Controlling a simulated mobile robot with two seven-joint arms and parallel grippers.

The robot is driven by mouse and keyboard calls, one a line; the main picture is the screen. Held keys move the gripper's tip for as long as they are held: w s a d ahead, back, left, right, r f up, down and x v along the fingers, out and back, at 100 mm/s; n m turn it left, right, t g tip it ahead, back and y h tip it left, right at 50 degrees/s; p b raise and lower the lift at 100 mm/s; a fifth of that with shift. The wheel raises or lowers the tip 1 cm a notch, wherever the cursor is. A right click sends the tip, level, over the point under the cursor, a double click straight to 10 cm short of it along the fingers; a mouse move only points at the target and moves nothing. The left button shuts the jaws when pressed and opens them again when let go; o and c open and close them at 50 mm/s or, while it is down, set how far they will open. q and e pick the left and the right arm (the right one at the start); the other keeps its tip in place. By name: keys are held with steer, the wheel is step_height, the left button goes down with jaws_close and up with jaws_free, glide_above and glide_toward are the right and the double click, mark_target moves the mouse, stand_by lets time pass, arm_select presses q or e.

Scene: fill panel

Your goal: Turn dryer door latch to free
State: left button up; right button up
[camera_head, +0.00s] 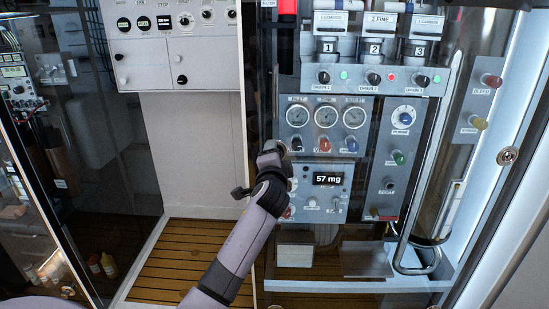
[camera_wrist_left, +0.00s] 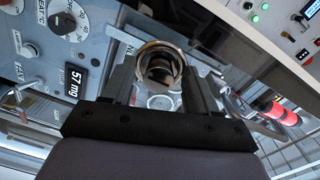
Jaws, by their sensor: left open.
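A round, metallic, bronze-toned knob or cup-like fitting (camera_wrist_left: 160,66) sits between the fingers of my left gripper (camera_wrist_left: 158,88) in the left wrist view. I cannot tell if it is the dryer door latch, or whether the fingers touch it. In the head view my left gripper (camera_head: 274,152) is at the left edge of the gauge panel, left of the display reading 57 mg. It is open. Its fingertips and whatever lies just behind them are mostly hidden there by my wrist. No label naming the dryer door latch is readable. My right gripper is not in view.
The gauge panel (camera_head: 325,97) has several dials and coloured knobs. The 57 mg display (camera_head: 328,179) also shows in the left wrist view (camera_wrist_left: 76,80). A bent metal tube (camera_head: 436,262) stands right of the panel. A round metal fastener (camera_head: 507,155) is on the right frame. Wooden slats (camera_head: 190,262) lie lower left.

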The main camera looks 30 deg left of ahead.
arm_select(q)
steer(key=v, duration=0.7)
steer(key=shift+d+f, duration=0.1)
stand_by(0.5)
steer(key=s+d+f+h+p, duration=0.1)
steer(key=s+d+f+h, duration=0.1)
steer(key=f, duration=0.3)
steer(key=s+d+f+h+p, duration=0.1)
steer(key=s+d+f+h, duration=0.15)
steer(key=f, duration=0.35)
steer(key=s+d+f+n+g+h+p, duration=0.1)
steer(key=s+d+f+n+h, duration=0.1)
steer(key=s+f, duration=0.3)
steer(key=s+d+f+n+g+h+p, duration=0.1)
steer(key=s+d+f, duration=0.3)
steer(key=s, duration=0.6)
steer(key=s+d+f+n+g+h, duration=0.2)
steer(key=s+d+f, duration=0.3)
steer(key=s, duration=0.3)
steer(key=shift+s+f+n+g+h+p, duration=0.35)
steer(key=shift+n+h, duration=0.25)
steer(key=shift+h, duration=0.25)
steer(key=shift+w, duration=0.1)
